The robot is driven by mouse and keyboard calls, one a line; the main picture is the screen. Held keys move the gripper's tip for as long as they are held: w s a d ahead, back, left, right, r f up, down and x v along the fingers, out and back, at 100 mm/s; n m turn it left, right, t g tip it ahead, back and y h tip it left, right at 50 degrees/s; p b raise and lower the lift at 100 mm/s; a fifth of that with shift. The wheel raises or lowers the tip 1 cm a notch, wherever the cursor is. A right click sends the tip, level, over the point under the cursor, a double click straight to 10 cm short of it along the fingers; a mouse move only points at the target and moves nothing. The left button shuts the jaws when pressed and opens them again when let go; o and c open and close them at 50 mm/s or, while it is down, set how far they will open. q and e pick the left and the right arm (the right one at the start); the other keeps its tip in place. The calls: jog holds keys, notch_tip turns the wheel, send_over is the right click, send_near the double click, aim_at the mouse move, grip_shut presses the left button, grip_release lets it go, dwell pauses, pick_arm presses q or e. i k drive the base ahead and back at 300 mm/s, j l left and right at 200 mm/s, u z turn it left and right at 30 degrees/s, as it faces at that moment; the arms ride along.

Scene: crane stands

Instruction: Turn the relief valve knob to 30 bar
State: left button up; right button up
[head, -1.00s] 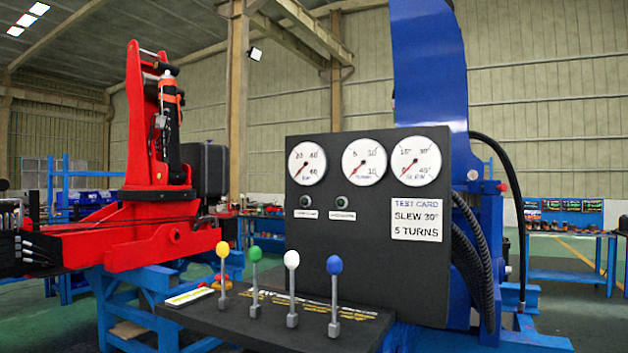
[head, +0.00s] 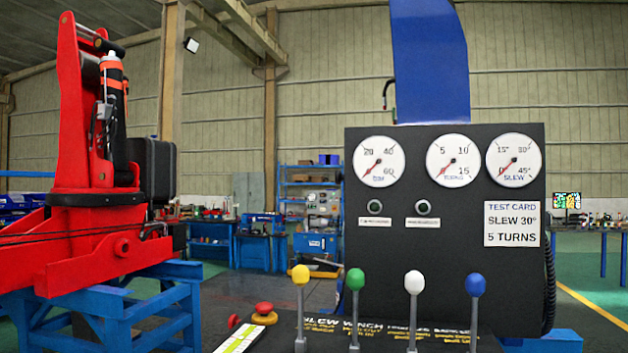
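The black control panel (head: 372,262) faces me on the right. Its left gauge (head: 379,161) is marked 20, 40 and 60, and its needle points to the lower left, at the low end of the scale. The gauges for turns (head: 454,160) and slew (head: 515,160) also have needles at the lower left. No knob labelled as a relief valve is readable. Two small dark round fittings with green centres, left (head: 375,206) and right (head: 422,207), sit under the gauges above small labels too fine to read. Neither gripper is in view.
Levers with yellow (head: 300,275), green (head: 355,279), white (head: 414,282) and blue (head: 475,285) tops stand upright before the panel. A red mushroom button (head: 264,308) sits left of them. A test card (head: 511,223) reads "SLEW 30° 5 TURNS". A red crane (head: 82,200) stands left.

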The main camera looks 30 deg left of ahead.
aim_at(339, 177)
jog(key=k+j, duration=0.1)
jog(key=j, duration=1.15)
jog(key=k+j, duration=0.15)
jog(key=j, duration=0.5)
